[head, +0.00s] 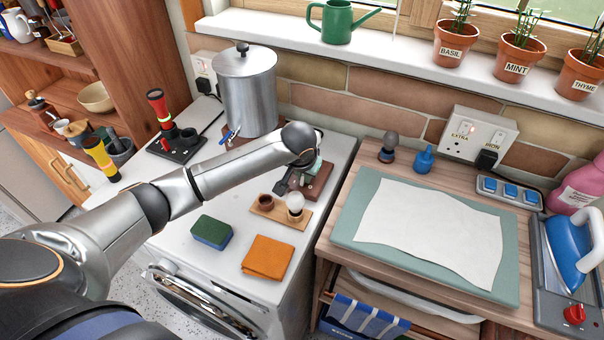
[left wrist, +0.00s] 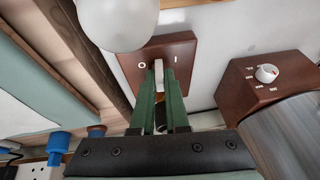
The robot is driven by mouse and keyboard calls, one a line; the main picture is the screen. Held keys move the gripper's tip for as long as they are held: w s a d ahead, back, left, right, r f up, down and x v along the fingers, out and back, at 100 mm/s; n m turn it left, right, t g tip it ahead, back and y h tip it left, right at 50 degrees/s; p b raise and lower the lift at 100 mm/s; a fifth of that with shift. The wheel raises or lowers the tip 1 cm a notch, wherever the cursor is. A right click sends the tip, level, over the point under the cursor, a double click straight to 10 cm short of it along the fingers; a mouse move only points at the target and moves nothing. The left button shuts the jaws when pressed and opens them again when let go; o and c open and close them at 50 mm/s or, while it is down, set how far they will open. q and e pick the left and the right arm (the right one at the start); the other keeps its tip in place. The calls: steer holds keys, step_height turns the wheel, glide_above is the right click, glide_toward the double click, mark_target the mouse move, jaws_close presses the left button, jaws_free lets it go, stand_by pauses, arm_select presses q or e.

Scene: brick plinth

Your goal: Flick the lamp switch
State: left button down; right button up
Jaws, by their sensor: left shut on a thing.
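The lamp switch is a brown plate (left wrist: 186,55) marked O and I, with a pale lever (left wrist: 158,70) in its middle. In the head view the brown plate (head: 319,184) lies on the white worktop, partly hidden by my left wrist. My left gripper (head: 298,182) is over the plate. A white rounded globe (head: 296,202) stands close by on a small wooden board and shows in the left wrist view (left wrist: 118,18). My right gripper is not in view.
A steel urn (head: 249,90) stands behind my left forearm; its brown base with a white knob (left wrist: 266,73) is near the fingers. A sponge (head: 211,232) and an orange cloth (head: 268,257) lie in front. An ironing pad (head: 345,232) is to the right.

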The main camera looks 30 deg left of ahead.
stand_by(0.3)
arm_select(q)
steer(key=c, duration=0.9)
jaws_free()
steer(key=shift+r, duration=0.1)
steer(key=v, duration=1.2)
steer(key=shift+s+d+r, duration=0.1)
steer(key=shift+d+r, duration=0.05)
steer(key=shift+d, duration=0.1)
